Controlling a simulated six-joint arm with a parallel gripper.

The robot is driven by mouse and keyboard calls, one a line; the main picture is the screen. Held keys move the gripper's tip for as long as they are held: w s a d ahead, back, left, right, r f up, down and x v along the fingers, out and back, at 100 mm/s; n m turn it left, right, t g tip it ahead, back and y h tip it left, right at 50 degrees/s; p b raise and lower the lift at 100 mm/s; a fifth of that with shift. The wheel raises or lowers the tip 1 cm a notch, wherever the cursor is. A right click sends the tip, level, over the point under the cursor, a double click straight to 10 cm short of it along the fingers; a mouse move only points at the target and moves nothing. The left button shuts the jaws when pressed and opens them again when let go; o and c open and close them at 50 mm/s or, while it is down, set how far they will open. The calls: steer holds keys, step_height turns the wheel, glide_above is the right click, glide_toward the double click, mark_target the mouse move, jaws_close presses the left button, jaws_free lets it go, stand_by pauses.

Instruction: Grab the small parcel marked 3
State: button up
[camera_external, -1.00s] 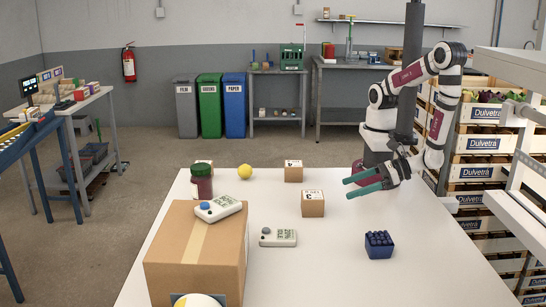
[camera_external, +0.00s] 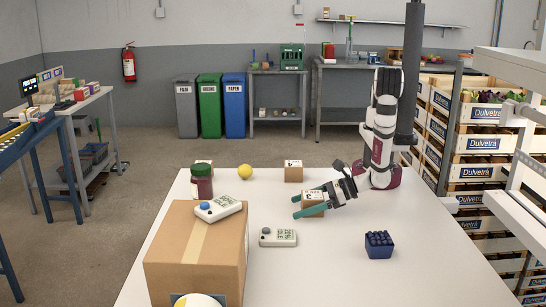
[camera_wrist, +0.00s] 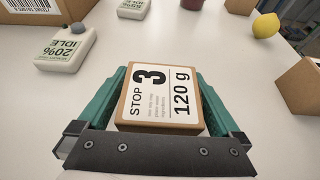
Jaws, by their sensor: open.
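The small parcel marked 3 (camera_wrist: 158,97) is a brown cardboard box with a white top label reading "STOP 3" and "120 g". In the external view the parcel (camera_external: 313,198) stands on the white table, partly hidden by my gripper. My gripper (camera_external: 304,205) has green fingers and is down at the parcel. In the wrist view the fingers of my gripper (camera_wrist: 160,85) lie on the left and right sides of the parcel. The jaws are open around it; I cannot tell whether either finger touches it.
A large carton (camera_external: 195,255) carries a white device (camera_external: 218,208). The front right is mostly clear.

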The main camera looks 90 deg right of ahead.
steer(key=c, duration=1.3)
steer(key=shift+r, duration=0.1)
steer(key=shift+c, duration=0.2)
